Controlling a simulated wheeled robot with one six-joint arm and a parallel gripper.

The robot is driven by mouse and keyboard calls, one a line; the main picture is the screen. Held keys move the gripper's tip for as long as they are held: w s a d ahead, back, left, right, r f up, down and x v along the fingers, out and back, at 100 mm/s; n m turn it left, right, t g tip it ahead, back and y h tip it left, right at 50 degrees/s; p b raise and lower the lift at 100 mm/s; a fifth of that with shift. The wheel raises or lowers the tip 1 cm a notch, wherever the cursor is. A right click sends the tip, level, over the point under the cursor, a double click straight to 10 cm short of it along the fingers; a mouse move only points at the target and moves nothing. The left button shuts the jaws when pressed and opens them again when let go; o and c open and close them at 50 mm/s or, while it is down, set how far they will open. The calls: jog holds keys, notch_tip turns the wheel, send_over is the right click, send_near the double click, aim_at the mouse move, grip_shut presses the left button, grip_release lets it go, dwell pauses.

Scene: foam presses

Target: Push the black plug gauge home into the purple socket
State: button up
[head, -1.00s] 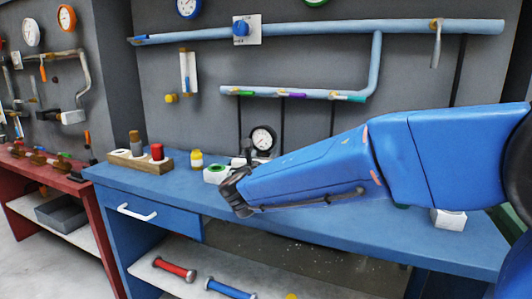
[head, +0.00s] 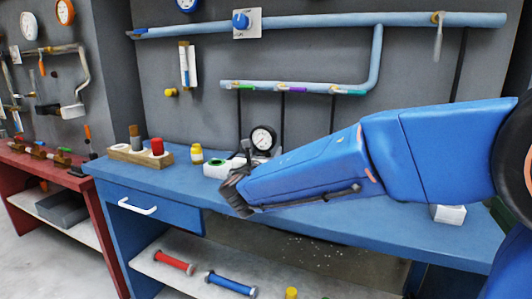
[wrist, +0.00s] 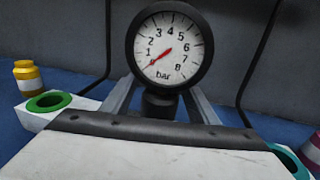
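My gripper (head: 235,195) is dark and hangs at the end of my blue arm, low over the blue bench beside the green-ringed white block (head: 215,169). Its fingertips are too small and shaded in the head view to tell open from shut. In the wrist view a broad white surface with a dark studded edge fills the foreground, and I cannot tell what it belongs to. No purple socket shows; part of the bench is hidden behind my arm and gripper.
A round bar gauge (wrist: 168,48) stands behind the gripper. The green socket (wrist: 48,102) is left, a teal ring (wrist: 292,162) right. A yellow jar (head: 196,154) and a wooden rack (head: 140,154) holding brown and red pieces stand left. A white block (head: 449,214) sits far right.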

jog(key=s+a, duration=0.1)
jog(key=s, duration=1)
jog(key=s+a, duration=0.1)
jog(key=s, duration=0.5)
jog(key=shift+s+a, duration=0.1)
jog(key=shift+a, duration=0.2)
jog(key=shift+s, duration=0.1)
